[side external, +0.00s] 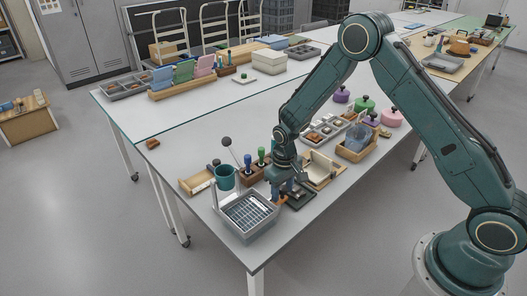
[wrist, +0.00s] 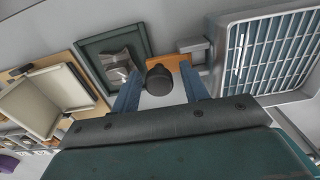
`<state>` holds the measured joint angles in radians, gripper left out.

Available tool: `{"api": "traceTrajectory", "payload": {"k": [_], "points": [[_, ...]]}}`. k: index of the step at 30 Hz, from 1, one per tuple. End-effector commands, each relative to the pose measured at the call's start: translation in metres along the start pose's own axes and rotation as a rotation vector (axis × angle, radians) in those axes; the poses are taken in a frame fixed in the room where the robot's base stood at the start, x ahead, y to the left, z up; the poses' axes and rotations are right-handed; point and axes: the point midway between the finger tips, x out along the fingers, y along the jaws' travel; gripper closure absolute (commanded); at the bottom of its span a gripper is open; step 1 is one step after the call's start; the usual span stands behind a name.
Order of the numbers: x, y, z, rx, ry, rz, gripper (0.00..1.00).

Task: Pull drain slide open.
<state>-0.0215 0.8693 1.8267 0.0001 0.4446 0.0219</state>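A grey wash basin with a slatted rack (wrist: 268,55) stands at the right in the wrist view; in the side external view the basin (side external: 248,216) is at the table's near corner. An orange-brown slide plate (wrist: 170,62) reaches out from a grey block on the basin's side. A black round knob (wrist: 159,80) shows at the plate, between my fingers. My gripper (wrist: 162,77) is open, one blue finger on each side of the knob, with gaps visible. Whether either finger touches the knob cannot be told. In the side external view my gripper (side external: 284,190) is low beside the basin.
A dark green tray (wrist: 113,60) with a grey piece lies close beside my gripper. A cream open box (wrist: 45,95) is further left. A green cup (side external: 225,177) and a wooden tool holder (side external: 254,172) stand close behind the basin.

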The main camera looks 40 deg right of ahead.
Motion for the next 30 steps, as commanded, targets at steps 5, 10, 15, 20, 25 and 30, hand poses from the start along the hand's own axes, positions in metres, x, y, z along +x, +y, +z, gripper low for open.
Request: {"api": "traceTrajectory", "payload": {"k": [5,10,15,20,25,30], "points": [[-0.001,0.0,0.0,0.0,0.0,0.0,0.55],[-0.008,0.0,0.0,0.0,0.0,0.0,0.55],[-0.018,0.0,0.0,0.0,0.0,0.0,0.55],[-0.027,0.0,0.0,0.0,0.0,0.0,0.55],[-0.036,0.0,0.0,0.0,-0.001,0.0,0.55],[-0.046,0.0,0.0,0.0,0.001,0.0,0.55]]}}
